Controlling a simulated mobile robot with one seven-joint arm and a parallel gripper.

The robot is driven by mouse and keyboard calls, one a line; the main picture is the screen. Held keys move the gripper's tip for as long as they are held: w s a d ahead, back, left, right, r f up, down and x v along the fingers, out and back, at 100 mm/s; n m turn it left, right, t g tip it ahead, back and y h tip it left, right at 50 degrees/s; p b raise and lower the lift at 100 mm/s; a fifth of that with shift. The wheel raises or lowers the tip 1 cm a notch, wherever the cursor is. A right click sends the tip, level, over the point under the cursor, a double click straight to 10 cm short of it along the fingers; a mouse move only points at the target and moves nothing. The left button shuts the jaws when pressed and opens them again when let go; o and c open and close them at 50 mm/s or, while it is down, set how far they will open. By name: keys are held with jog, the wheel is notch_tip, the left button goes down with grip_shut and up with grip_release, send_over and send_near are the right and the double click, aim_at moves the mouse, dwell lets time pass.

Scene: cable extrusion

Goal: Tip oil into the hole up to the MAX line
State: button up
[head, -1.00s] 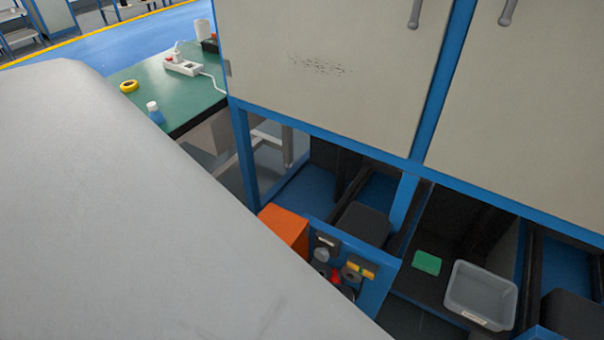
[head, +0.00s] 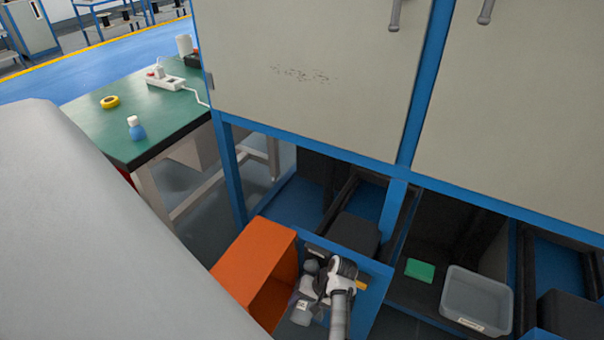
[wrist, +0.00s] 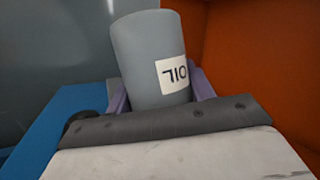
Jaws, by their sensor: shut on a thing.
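My gripper (head: 309,288) is in front of the blue panel beside the orange box, low in the middle of the head view. It is shut on a grey oil container (wrist: 150,60), with a purple finger on each side of it. The container's white label reads OIL upside down in the wrist view. The container also shows, small, in the head view (head: 301,313). I cannot tell how far it is tilted, and no flowing oil shows. The hole and the MAX line are not visible; my arm covers much of the panel.
The orange open box (head: 250,262) stands close left of my gripper. The blue panel (head: 371,300) is behind and right. A clear bin (head: 477,300) and a green block (head: 420,270) lie farther right. Cabinet doors (head: 310,75) hang above. A green table (head: 85,115) stands back left.

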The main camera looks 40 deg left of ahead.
jog(key=shift+r, duration=0.15)
jog(key=shift+r+g+p, duration=0.15)
jog(key=shift+g+p, duration=0.15)
jog(key=shift+p, duration=0.2)
jog(key=shift+p, duration=0.3)
dwell(0.4)
jog(key=shift+r+g+h+p, duration=0.3)
jog(key=shift+p, duration=0.1)
jog(key=shift+s+f, duration=0.1)
dwell(6.1)
